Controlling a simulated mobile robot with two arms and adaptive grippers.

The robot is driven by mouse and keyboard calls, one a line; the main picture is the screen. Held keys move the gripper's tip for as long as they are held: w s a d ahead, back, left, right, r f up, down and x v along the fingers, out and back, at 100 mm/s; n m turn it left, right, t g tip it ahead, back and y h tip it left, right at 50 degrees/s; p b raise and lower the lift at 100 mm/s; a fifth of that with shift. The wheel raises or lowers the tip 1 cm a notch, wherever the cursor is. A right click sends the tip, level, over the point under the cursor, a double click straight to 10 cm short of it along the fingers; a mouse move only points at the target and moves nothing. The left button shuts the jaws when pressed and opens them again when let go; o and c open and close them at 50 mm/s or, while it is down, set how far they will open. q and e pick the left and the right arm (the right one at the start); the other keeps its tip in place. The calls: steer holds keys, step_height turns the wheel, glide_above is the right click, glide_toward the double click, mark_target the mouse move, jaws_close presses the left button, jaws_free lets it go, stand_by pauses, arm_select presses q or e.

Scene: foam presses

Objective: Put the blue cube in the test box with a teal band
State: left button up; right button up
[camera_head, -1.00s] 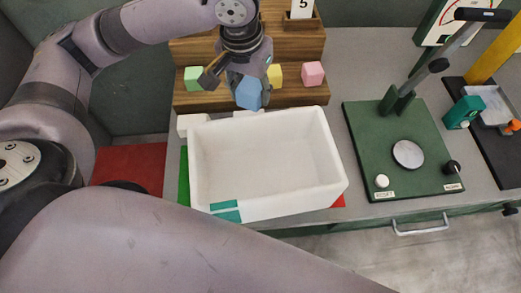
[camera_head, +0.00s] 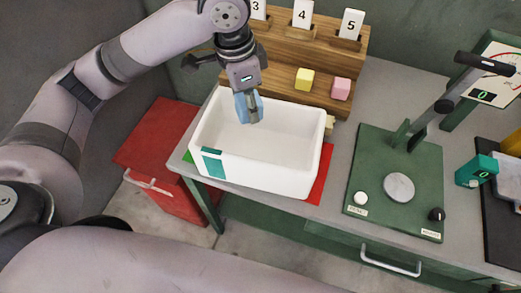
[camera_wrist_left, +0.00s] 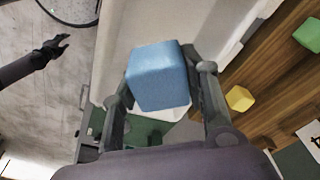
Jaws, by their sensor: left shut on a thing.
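The blue cube (camera_head: 249,107) is held between the fingers of my left gripper (camera_head: 248,101), above the far part of a white box. The cube also shows in the left wrist view (camera_wrist_left: 158,76), gripped between both fingers. The white test box (camera_head: 263,174) has a teal band (camera_head: 212,163) on its near left corner. The box is open at the top and the part of its inside that I see is empty.
A wooden stepped rack with number cards (camera_head: 302,14) stands behind the box, holding a yellow cube (camera_head: 304,79) and a pink cube (camera_head: 341,89). A green press (camera_head: 395,167) stands to the right. A red cabinet (camera_head: 158,145) is at the left.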

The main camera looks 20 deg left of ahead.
arm_select(q)
steer(key=m, duration=0.1)
steer(key=w+d+r+m+p, duration=0.1)
steer(key=m, duration=0.3)
steer(key=shift+w+d+r+g+h, duration=0.15)
steer(key=shift+w+r+g+h, duration=0.15)
steer(key=shift+h, duration=0.1)
steer(key=shift+d+r+m+p, duration=0.15)
steer(key=shift+d+m+p, duration=0.2)
steer(key=shift+m, duration=0.45)
steer(key=shift+f, duration=0.3)
steer(key=p, duration=0.2)
glide_above(262, 154)
steer(key=f, duration=1.4)
steer(key=shift+s+a+f, duration=0.1)
steer(key=shift+a+f, duration=0.15)
step_height(262, 154, down, 5)
steer(key=shift+r+p, duration=0.1)
steer(key=shift+p, duration=0.35)
arm_select(e)
steer(key=r, duration=0.1)
steer(key=a+r, duration=0.1)
steer(key=r, duration=0.3)
steer(key=shift+a+r, duration=0.15)
steer(key=shift+a, duration=0.25)
arm_select(q)
steer(key=o, duration=0.9)
steer(key=shift+o, duration=0.2)
arm_select(e)
steer(key=shift+d, duration=0.3)
